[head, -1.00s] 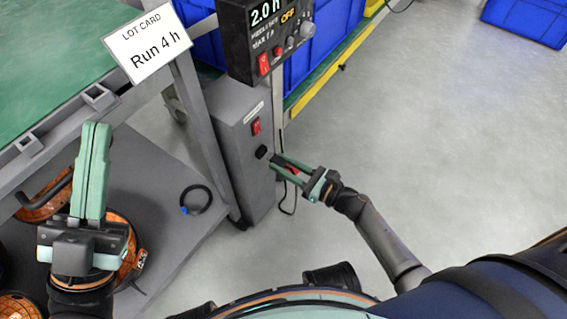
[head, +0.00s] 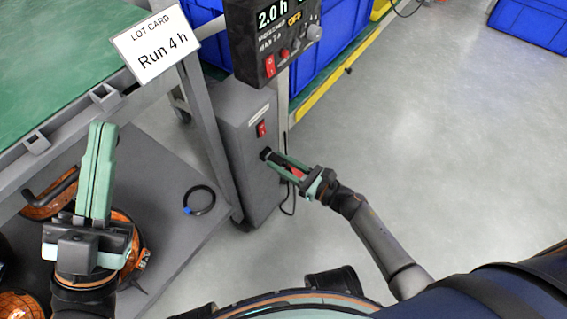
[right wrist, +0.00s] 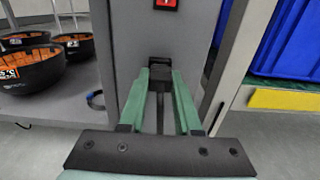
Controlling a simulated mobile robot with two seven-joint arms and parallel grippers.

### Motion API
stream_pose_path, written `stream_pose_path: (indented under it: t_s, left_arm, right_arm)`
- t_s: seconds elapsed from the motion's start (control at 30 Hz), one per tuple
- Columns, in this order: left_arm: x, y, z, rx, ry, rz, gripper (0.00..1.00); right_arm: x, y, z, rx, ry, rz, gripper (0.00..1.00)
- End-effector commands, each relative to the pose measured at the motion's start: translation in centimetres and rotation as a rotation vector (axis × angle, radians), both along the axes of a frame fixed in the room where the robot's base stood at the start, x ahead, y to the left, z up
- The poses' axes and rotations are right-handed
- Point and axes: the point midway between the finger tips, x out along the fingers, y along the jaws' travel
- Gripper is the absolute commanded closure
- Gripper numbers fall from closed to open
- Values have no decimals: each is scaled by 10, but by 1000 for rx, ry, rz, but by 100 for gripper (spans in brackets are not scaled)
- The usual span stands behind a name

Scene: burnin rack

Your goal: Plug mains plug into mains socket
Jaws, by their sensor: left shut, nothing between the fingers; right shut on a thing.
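The grey cabinet's black mains socket (head: 265,153) is on its front, below a red switch (head: 261,130). My right gripper (head: 272,158) is shut on the black mains plug (right wrist: 160,74) with its fingertips at the socket. In the right wrist view the plug sits between the fingertips, in line with the socket (right wrist: 160,61) and touching or almost touching it; I cannot tell how far in it is. Its cable (right wrist: 160,112) runs back between the fingers. My left gripper (head: 101,128) is shut and empty, pointing up at the left.
The grey cabinet (head: 240,165) stands beside the green-topped bench (head: 70,60). A timer box (head: 272,40) reads 2.0 h and OFF. A lot card (head: 152,45) reads Run 4 h. Floor at right is clear.

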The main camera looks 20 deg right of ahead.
Motion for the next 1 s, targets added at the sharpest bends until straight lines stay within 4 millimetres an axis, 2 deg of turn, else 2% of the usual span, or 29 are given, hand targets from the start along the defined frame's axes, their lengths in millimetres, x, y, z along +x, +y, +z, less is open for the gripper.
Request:
stream_pose_path:
  t_s: [0.13,0.17,0.43,0.77,0.87,1.0]
  left_arm:
    - [0,0,0,0,0,0,100]
    - [0,0,0,0,0,0,100]
    - [0,0,0,0,0,0,100]
    - [0,0,1,0,0,0,100]
    - [0,0,5,-2,0,-1,100]
    - [0,1,12,-8,0,-3,100]
  right_arm:
    - [3,3,0,-1,1,1,100]
    - [2,2,-1,-1,2,1,65]
    - [2,2,-1,-1,1,0,34]
    - [-1,0,0,-2,2,0,33]
    - [-9,-7,0,-3,4,-1,33]
    - [-32,-25,1,-3,5,-2,33]
